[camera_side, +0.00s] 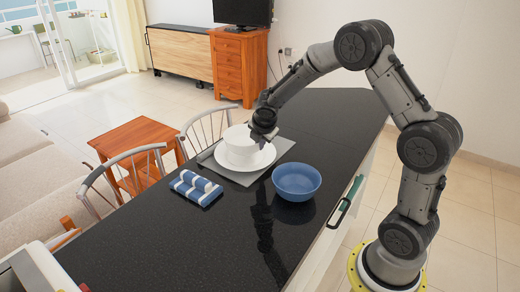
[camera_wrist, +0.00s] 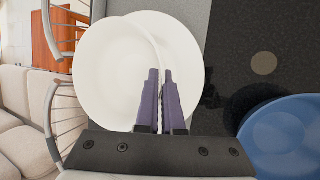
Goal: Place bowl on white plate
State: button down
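A white bowl (camera_side: 238,148) is upright over the white plate (camera_side: 264,160) on the counter in the side view. I cannot tell whether its base touches the plate. In the wrist view the bowl (camera_wrist: 112,68) fills the left of the picture, and part of the plate (camera_wrist: 187,52) shows to its right. My gripper (camera_side: 262,138) is at the bowl's right rim in the side view. In the wrist view its purple fingers (camera_wrist: 160,76) are close together with the bowl's rim between them. Much of the plate is hidden under the bowl.
A blue bowl (camera_side: 296,180) stands right of the plate on the black counter (camera_side: 190,245). A grey placemat (camera_side: 282,147) lies under the plate. A striped blue-and-white cloth (camera_side: 196,187) lies to the left. The counter's near part is clear. Chairs stand along its left edge.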

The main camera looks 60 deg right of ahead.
jog(key=shift+f, duration=0.95)
jog(key=shift+f, duration=0.1)
jog(key=c, duration=1.5)
grip_release()
jog(key=shift+f, duration=0.1)
jog(key=o, duration=0.4)
jog(key=shift+o, duration=0.2)
